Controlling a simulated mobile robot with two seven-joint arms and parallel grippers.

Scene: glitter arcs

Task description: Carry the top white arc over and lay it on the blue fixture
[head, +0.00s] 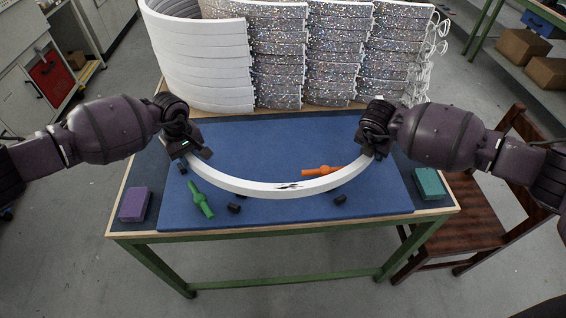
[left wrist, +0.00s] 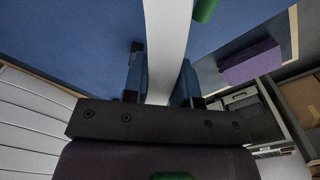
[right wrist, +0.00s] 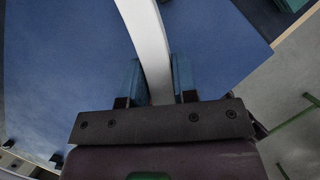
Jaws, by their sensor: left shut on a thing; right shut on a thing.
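A white arc (head: 262,189) bows toward me over the blue fixture (head: 290,140), a flat blue board on the table. My left gripper (head: 194,152) is shut on its left end, and the arc runs between the fingers in the left wrist view (left wrist: 165,50). My right gripper (head: 372,152) is shut on its right end, also seen in the right wrist view (right wrist: 147,45). I cannot tell whether the arc touches the board. Small black blocks (head: 233,208) and (head: 340,199) sit just in front of the arc; another (head: 183,169) is near the left gripper.
Stacks of white arcs (head: 205,65) and glittery arcs (head: 330,60) stand behind the board. A green tool (head: 201,199), an orange tool (head: 322,170), a purple box (head: 134,204) and a teal box (head: 429,183) lie on the table. A wooden chair (head: 470,215) stands at right.

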